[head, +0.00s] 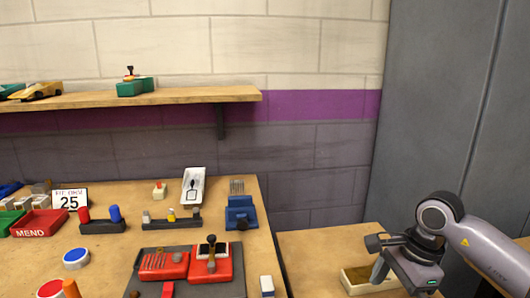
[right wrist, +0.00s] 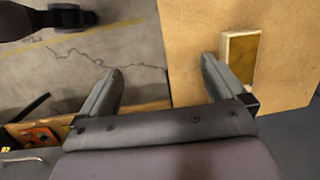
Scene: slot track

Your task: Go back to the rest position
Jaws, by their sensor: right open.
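My right gripper (head: 376,268) is at the lower right of the head view, above and beside a small side table (head: 315,245). In the right wrist view the two fingers of the right gripper (right wrist: 162,85) are spread apart with nothing between them. One finger is over the floor and the other is over the side table's wooden top (right wrist: 190,35). My left gripper does not show in either view.
A shallow wooden tray (head: 352,280) lies on the side table near my right gripper. The workbench (head: 150,215) holds red controllers (head: 211,262), a blue vise-like tool (head: 240,212) and a red bin (head: 38,224). A shelf (head: 190,96) runs above. A grey cabinet (head: 440,100) stands at right.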

